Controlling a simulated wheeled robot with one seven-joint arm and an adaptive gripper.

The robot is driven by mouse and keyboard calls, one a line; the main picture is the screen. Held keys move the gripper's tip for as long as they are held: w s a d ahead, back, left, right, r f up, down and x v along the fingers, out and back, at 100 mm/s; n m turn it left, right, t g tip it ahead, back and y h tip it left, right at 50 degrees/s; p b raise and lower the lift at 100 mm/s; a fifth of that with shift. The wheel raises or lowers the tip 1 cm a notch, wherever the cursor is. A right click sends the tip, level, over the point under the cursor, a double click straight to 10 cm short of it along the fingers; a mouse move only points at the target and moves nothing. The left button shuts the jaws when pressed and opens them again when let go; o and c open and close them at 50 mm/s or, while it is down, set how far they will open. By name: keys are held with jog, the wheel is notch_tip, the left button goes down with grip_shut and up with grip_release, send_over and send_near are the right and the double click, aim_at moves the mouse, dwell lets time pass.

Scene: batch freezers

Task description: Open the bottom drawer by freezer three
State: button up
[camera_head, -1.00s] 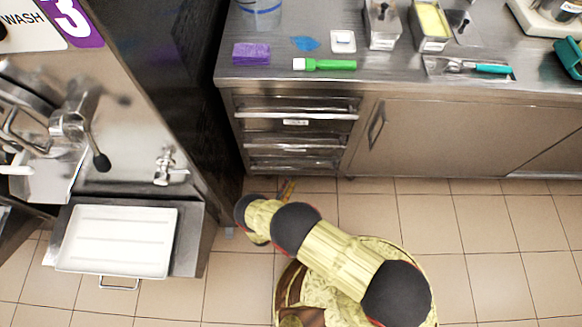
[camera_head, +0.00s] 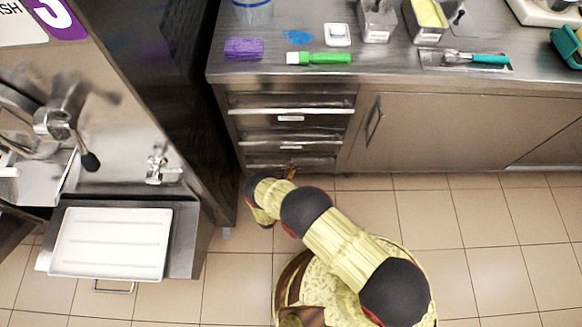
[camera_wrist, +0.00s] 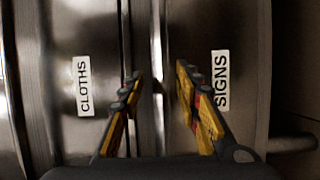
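A steel stack of drawers (camera_head: 290,128) stands under the counter, right of the freezer marked 3; all look shut. In the head view, the bottom drawer (camera_head: 290,160) is partly hidden by my gripper (camera_head: 290,172). The wrist view, turned sideways, shows a "CLOTHS" label (camera_wrist: 84,86) on the left and a "SIGNS" label (camera_wrist: 221,80) on the right. A bright handle strip (camera_wrist: 157,60) runs between these labels. My gripper (camera_wrist: 158,82) is open, with one finger on each side of that strip. I cannot tell whether the fingers touch it.
The freezer (camera_head: 150,110) and its white tray (camera_head: 110,243) stand on the left. A cupboard door (camera_head: 440,130) is right of the drawers. Purple cloths (camera_head: 244,48) and a green-handled tool (camera_head: 319,58) lie on the counter. The tiled floor (camera_head: 480,250) is clear on the right.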

jog(key=c, duration=0.3)
grip_shut()
dwell(0.7)
